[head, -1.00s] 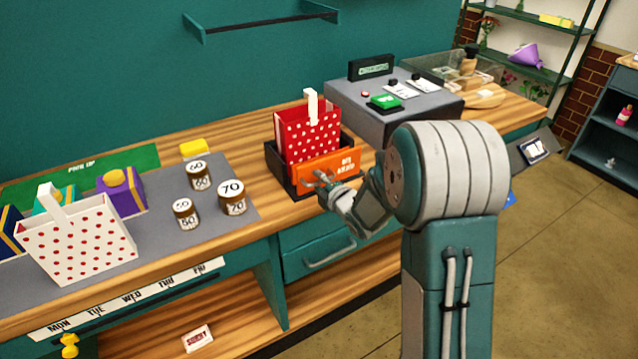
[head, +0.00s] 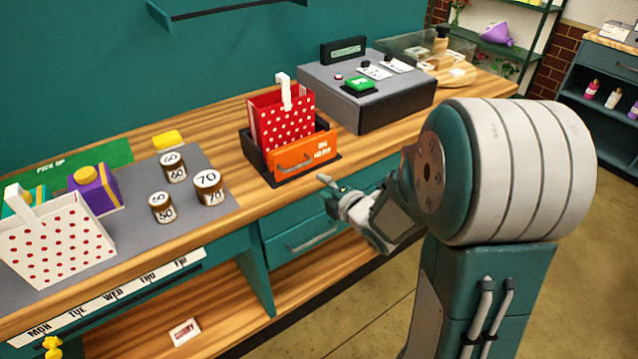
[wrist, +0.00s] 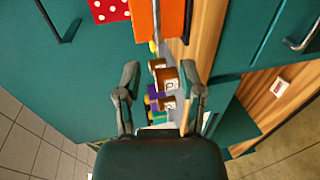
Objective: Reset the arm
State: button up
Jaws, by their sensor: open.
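My gripper (head: 335,190) is open and empty in the head view, in front of the counter edge. It is apart from the orange-fronted drawer box (head: 303,157) just beyond it. In the wrist view my gripper (wrist: 163,95) shows its two fingers spread with nothing between them; the jars on the counter show behind. My arm is bent, with its large shoulder at the right of the head view.
A red dotted bag (head: 283,125) stands in the box. Several weight jars (head: 208,188) sit on the grey mat (head: 225,205). A white dotted bag (head: 55,245) is at left. A grey machine (head: 385,105) stands behind. Floor at right is clear.

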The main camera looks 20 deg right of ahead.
dwell(0.3)
jog(key=s+d+r+m+g+h, duration=0.25)
jog(key=s+r+m+h, duration=0.4)
jog(key=m, duration=0.45)
jog(key=s+a+r+m+g, duration=0.1)
jog(key=s+m+g, duration=0.1)
jog(key=s, duration=0.4)
jog(key=s+a+r+m+g+y, duration=0.1)
jog(key=s+a+m+g, duration=0.1)
jog(key=s+m, duration=0.3)
jog(key=s+a+r+m+g, duration=0.1)
jog(key=s+a+m+g, duration=0.1)
jog(key=s, duration=0.5)
jog(key=shift+s+a+r+m+y, duration=0.15)
jog(key=shift+s+a+m+y, duration=0.2)
jog(key=shift+m, duration=0.45)
jog(key=shift+d+g, duration=0.1)
jog(key=shift+g, duration=0.15)
